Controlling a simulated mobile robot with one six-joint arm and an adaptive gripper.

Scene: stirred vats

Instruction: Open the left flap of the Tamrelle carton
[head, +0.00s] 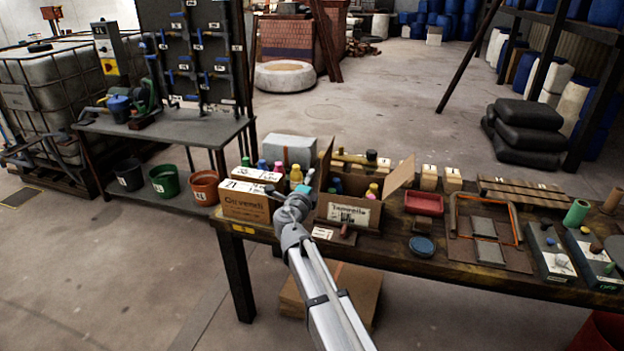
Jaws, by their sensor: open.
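The Tamrelle carton (362,222) is a brown box on the workbench, with its name on a white front label. Its top is open and colored bottles show inside. Its right flap (399,178) leans outward to the right. Its left flap (325,164) stands roughly upright, seen nearly edge-on. My gripper (273,192) is small and dark at the end of my grey arm, open, just left of the carton and in front of the neighboring carton. The wrist partly hides it, and I cannot tell whether it touches anything.
A second labelled carton (243,205) with bottles stands close on the left, a grey box (288,150) behind it. A red tray (424,203) and a blue round lid (422,245) lie to the right. Wooden blocks (429,177) stand behind the tray.

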